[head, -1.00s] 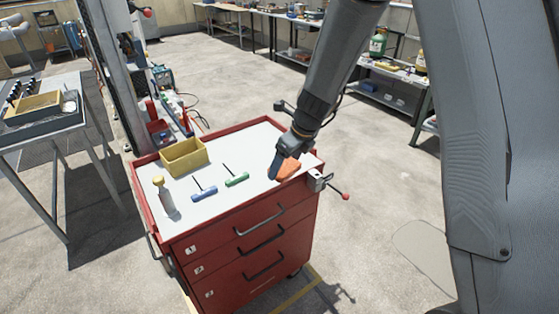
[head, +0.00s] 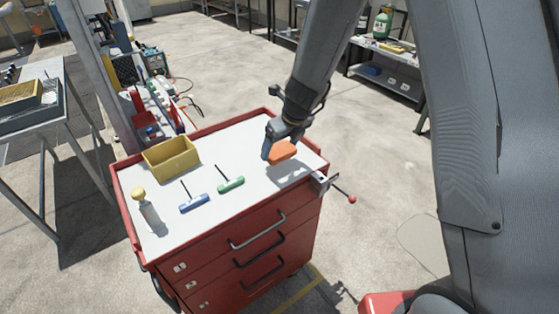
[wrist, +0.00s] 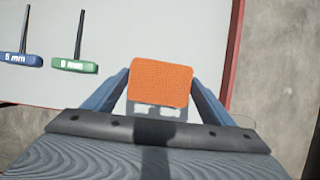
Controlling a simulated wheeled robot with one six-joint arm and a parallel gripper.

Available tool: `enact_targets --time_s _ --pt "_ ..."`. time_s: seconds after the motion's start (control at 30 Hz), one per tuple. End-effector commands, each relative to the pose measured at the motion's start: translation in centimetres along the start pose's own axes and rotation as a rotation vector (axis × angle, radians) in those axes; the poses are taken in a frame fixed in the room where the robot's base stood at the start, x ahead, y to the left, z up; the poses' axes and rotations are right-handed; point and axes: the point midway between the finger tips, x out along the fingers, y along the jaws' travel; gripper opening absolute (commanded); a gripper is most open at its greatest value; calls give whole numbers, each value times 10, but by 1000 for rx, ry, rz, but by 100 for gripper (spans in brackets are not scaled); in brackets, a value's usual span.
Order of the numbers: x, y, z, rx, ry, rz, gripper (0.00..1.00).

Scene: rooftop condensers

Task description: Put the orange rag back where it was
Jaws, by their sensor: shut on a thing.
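The orange rag (head: 283,151) is a small folded block held in my gripper (head: 274,150) above the right part of the red tool cart's white top (head: 225,160). A shadow lies on the top beneath it, so it appears lifted clear. In the wrist view the orange rag (wrist: 160,82) sits between the two blue fingers of my gripper (wrist: 160,95), which are closed on its sides. The cart's right edge shows just beyond it.
On the cart top stand a yellow bin (head: 171,157), a spray bottle (head: 147,211), a blue T-handle key (head: 194,203) and a green T-handle key (head: 230,185). A vise (head: 325,184) with a red-knobbed handle is at the right front corner.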

Motion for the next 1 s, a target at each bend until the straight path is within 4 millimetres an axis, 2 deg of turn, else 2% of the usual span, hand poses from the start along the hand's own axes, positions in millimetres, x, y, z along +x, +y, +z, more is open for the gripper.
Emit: enact_targets --time_s 0.4,0.87,0.9,1.0 --pt "41 1 -16 -3 1 2 53" --pt "45 1 -18 -3 0 1 53" --pt "45 1 -18 -3 0 1 79" --pt "44 1 -18 -3 0 1 96"
